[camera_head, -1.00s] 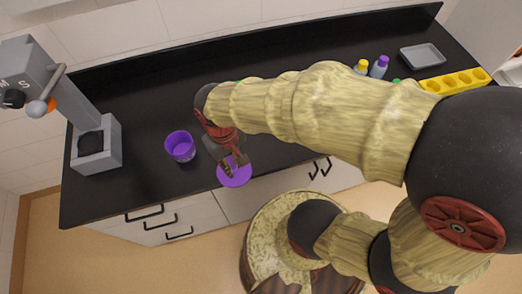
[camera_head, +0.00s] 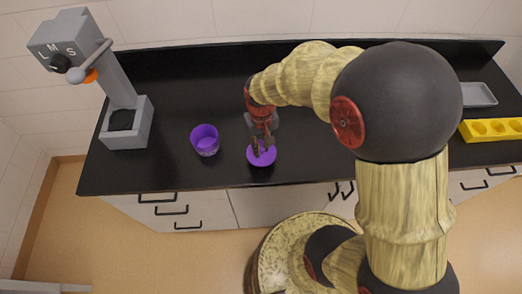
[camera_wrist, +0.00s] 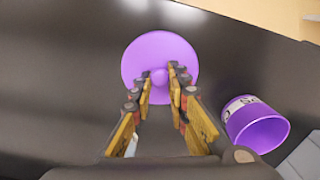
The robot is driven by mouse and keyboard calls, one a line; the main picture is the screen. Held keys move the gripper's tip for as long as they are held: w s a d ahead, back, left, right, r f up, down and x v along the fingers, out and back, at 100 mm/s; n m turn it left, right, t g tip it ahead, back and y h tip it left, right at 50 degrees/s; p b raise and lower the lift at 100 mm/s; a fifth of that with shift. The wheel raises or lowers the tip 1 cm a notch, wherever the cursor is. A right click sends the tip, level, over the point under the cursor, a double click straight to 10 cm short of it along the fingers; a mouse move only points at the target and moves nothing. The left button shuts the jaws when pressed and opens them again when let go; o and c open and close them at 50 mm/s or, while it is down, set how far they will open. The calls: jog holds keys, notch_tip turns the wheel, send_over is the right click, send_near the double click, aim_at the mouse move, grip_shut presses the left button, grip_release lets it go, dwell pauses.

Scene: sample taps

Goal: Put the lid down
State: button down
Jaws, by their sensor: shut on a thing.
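The purple lid (camera_head: 262,157) is a round disc near the front edge of the black counter, and it also shows in the wrist view (camera_wrist: 150,50). It has a small knob in its middle. My gripper (camera_head: 261,146) is shut on this knob, with its fingers on either side of it in the wrist view (camera_wrist: 160,88). The lid is at or just above the counter; I cannot tell whether it touches. An open purple cup (camera_head: 205,142) stands to the left of the lid, and it shows at the lower right in the wrist view (camera_wrist: 256,124), with a white label.
A grey device (camera_head: 122,112) with a lever and the letters L, M, S stands at the left end of the black counter (camera_head: 180,85). A yellow rack (camera_head: 490,129) and a grey tray (camera_head: 478,94) lie at the right. The counter behind the cup is clear.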

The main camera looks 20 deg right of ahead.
aim_at(261, 149)
jog(key=shift+w+d+f, duration=0.2)
jog(key=shift+w+f, duration=0.35)
jog(key=shift+f, duration=0.2)
jog(key=f, duration=0.1)
jog(key=f+b, duration=0.1)
jog(key=f, duration=0.1)
jog(key=shift+w+f, duration=0.2)
jog(key=shift+f, duration=0.1)
jog(key=shift+r, duration=0.1)
jog(key=c, duration=1.8)
grip_release()
jog(key=shift+o, duration=0.4)
